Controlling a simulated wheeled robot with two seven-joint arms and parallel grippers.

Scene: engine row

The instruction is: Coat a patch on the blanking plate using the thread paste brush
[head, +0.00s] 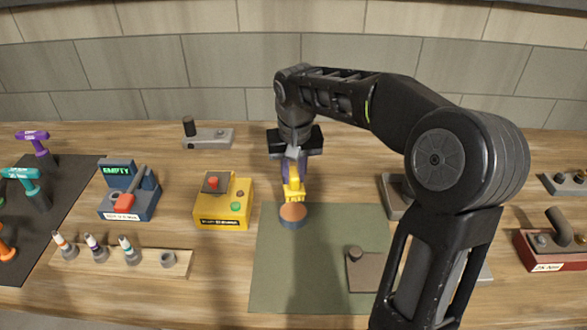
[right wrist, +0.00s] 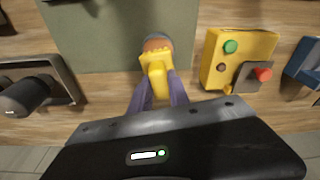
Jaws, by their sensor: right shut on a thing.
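My right gripper (head: 293,172) points down near the back left edge of the green mat, its purple fingers shut on a yellow tool, which I take for the thread paste brush (head: 293,190). The right wrist view also shows the brush (right wrist: 156,72) between the fingers (right wrist: 158,90). Its lower end is over a round grey block with a brown top (head: 293,212); I cannot tell whether they touch. A flat brown piece with a small knob (head: 370,273), perhaps the blanking plate, lies on the mat's right part. My left gripper is out of view.
The green mat (head: 305,265) is mostly bare in the middle. A yellow button box (head: 222,222) stands left of it. A wooden rack (head: 150,262) with several tubes and a blue box (head: 130,207) are further left. A red box (head: 555,257) stands far right.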

